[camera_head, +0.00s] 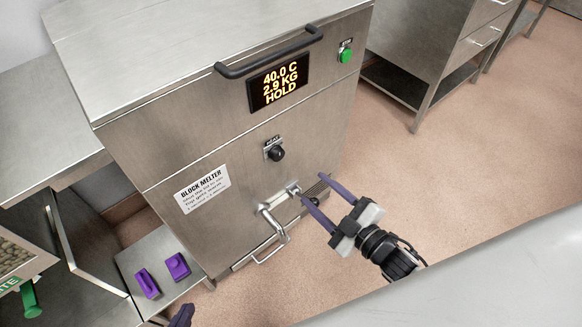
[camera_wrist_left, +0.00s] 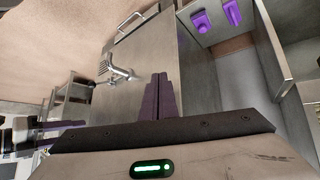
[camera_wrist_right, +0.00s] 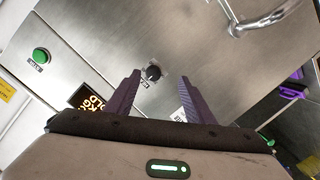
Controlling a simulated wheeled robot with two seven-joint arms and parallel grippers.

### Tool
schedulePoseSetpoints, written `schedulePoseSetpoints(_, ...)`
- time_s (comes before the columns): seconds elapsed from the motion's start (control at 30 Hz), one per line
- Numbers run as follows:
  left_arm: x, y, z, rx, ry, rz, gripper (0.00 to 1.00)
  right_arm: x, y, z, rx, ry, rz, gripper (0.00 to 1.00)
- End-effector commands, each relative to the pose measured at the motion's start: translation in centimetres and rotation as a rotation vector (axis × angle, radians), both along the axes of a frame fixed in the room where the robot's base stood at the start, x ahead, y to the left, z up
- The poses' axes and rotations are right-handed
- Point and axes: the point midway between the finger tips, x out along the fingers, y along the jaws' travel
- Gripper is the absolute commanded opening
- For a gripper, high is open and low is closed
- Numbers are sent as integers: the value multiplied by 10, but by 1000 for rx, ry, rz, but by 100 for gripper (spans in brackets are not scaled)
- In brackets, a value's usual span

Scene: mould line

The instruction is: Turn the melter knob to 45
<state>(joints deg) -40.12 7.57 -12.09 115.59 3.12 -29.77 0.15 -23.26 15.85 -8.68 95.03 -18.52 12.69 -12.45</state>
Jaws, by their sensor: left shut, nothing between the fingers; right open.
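The melter (camera_head: 140,140) is a steel cabinet. Its black round knob (camera_head: 277,154) sits on a small label plate on the front; its pointer direction is too small to read. The display (camera_head: 279,83) reads 40.0 C, 2.9 KG, HOLD. My right gripper (camera_head: 312,185) is open and empty, below and right of the knob and apart from it. In the right wrist view the knob (camera_wrist_right: 153,73) appears between the fingertips (camera_wrist_right: 159,76), beyond them. My left gripper (camera_head: 182,316) shows only a purple tip at the bottom edge; in the left wrist view its fingers (camera_wrist_left: 159,82) are shut and empty.
A tap with a lever (camera_head: 270,215) juts from the melter's lower front, near my right fingers. A dark handle bar (camera_head: 268,52) and a green button (camera_head: 345,56) are above. Two purple items (camera_head: 177,266) lie on a low steel shelf at left.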

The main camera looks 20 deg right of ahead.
Motion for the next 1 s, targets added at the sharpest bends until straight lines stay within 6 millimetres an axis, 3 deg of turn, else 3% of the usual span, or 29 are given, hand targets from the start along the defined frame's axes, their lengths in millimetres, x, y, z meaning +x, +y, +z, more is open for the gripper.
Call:
schedulePoseSetpoints(0.03,0,0,-11,-2,-5,-2,0,10,-3,-5,-62,-75,48,49)
schedulePoseSetpoints(0.23,2,-1,-13,-2,-10,-8,0,23,0,7,-187,-240,162,49)
schedulePoseSetpoints(0.37,2,-1,-12,-2,-13,-9,0,36,7,10,-194,-253,171,49)
schedulePoseSetpoints(0.73,4,-1,-15,-5,-21,-9,0,95,35,11,-191,-251,169,49)
schedulePoseSetpoints(1.0,5,-1,-16,-9,-25,-8,0,113,44,10,-189,-247,169,49)
